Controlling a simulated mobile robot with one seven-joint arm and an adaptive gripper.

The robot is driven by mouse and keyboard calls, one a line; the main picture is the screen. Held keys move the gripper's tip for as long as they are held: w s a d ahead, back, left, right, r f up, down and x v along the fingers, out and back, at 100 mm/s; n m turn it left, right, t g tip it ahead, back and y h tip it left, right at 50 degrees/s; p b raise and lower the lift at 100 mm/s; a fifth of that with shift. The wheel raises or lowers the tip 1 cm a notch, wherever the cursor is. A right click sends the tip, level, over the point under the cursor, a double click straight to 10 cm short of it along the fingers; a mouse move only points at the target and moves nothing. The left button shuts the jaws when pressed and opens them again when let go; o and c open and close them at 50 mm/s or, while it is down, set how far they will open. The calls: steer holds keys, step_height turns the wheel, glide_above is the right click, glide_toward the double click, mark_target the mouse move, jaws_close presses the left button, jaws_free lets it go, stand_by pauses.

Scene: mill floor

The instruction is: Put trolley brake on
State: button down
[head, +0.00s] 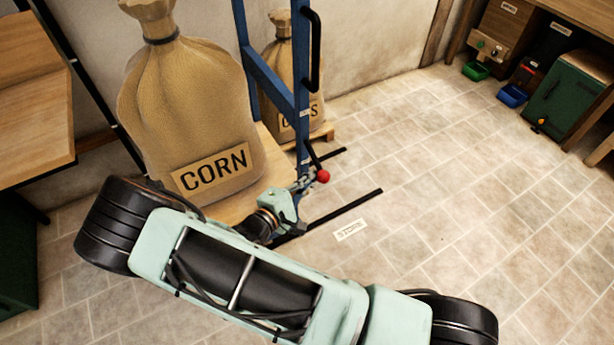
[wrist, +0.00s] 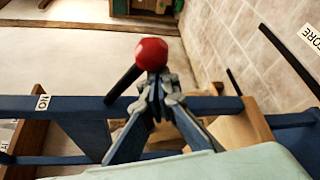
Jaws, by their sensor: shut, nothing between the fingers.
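The blue trolley (head: 272,82) stands against the wall with the corn sack (head: 190,100) on its wooden deck. Its brake lever is a black rod with a red ball knob (head: 323,176), on the right side of the frame. The knob also shows in the wrist view (wrist: 151,54), with the rod (wrist: 122,87) slanting down left to a blue bar. A small white label (wrist: 42,102) on that bar seems to read ON, upside down. My gripper (head: 308,182) is shut and empty, its fingertips (wrist: 154,84) close by the knob. Whether they touch cannot be told.
A second sack (head: 284,70) stands on a pallet behind the trolley. Black lines (head: 345,209) and a STORE label (head: 350,230) mark the floor. A bench with a green box (head: 565,92) and small bins is at the back right. Open tiled floor lies right of the trolley.

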mark_target(319, 173)
steer(key=shift+r, duration=0.15)
